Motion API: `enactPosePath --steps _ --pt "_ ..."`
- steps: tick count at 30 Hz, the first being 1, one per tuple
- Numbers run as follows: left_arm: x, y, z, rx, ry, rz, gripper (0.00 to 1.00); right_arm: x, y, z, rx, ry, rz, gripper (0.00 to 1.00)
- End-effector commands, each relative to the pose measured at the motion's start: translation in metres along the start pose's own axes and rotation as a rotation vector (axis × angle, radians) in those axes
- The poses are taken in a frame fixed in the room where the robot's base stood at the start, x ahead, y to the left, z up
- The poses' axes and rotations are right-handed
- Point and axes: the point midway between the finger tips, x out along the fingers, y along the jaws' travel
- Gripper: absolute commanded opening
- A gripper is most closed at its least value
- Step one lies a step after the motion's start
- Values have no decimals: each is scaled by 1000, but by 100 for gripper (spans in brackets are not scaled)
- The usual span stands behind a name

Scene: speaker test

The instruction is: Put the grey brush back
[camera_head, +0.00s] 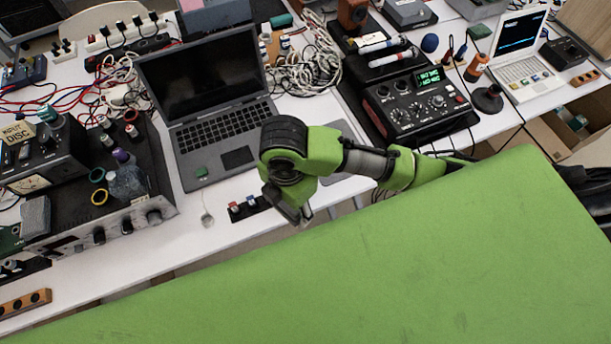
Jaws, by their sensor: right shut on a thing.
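My right gripper (294,212) points down at the front edge of the white table, just right of a small dark strip with red and blue parts. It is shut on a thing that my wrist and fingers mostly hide. I see only small dark grey parts there and cannot tell whether they are the grey brush. I cannot make out the brush for certain anywhere else. My left gripper is not in view.
An open laptop (238,158) stands behind my right gripper. A black device with a green display (428,105) is to the right. A crowded audio unit (125,225) is at the left. Cables (300,68) lie behind. Bare white table (190,235) shows in front of the laptop.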

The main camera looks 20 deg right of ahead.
Motion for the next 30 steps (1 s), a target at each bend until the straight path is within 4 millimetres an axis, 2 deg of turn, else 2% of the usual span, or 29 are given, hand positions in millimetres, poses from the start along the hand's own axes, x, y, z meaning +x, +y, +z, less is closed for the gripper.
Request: enactPosePath --steps 9,15,19,26,30 --pt "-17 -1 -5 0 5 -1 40 30 47 58 7 -3 -2 31" --pt "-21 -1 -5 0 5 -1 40 63 66 80 6 -1 -3 31" --pt "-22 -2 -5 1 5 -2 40 79 75 89 4 0 0 31" --pt "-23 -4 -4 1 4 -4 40 91 82 97 3 -1 1 31" --pt "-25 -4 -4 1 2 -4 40 110 83 98 3 1 -1 31"
